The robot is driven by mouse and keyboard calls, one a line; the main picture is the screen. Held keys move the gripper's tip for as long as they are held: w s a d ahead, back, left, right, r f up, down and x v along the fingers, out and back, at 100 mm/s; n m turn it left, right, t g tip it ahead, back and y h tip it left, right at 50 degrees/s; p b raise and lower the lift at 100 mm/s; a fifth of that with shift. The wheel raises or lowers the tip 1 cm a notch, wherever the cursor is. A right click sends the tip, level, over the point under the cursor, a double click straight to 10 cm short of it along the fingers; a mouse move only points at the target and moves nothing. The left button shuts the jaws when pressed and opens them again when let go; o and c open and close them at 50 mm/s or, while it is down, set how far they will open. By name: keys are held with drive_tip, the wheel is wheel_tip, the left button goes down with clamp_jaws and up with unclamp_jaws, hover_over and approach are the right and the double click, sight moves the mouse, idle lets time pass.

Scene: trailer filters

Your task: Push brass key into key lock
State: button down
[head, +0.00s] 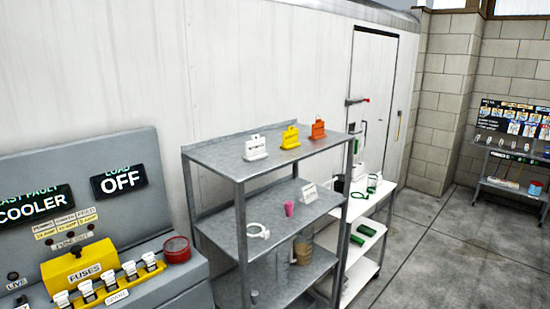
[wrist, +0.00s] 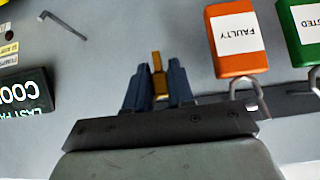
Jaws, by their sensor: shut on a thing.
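My gripper (wrist: 157,82) shows in the wrist view, with its two blue-grey fingers shut on the brass key (wrist: 156,58). The key is a narrow yellow-brown piece that sticks out a little past the fingertips, over a grey panel (wrist: 120,35). I cannot make out the key lock in either view, nor whether the key's tip touches anything. My gripper and the key are not in the head view.
In the wrist view, an orange "FAULTY" padlock (wrist: 238,48) and a green padlock (wrist: 301,38) are right of my gripper. A bent grey rod (wrist: 63,26) and a "COOLER" display (wrist: 30,92) are left. The head view shows the grey console (head: 75,150) and metal shelves (head: 225,160).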

drive_tip(key=shift+a+r, duration=0.1)
drive_tip(key=shift+r, duration=1.2)
idle(0.4)
drive_tip(key=s+d, duration=0.4)
drive_tip(key=shift+d+f, duration=0.2)
drive_tip(key=shift+f, duration=0.05)
idle(1.1)
drive_tip(key=shift+s, duration=0.1)
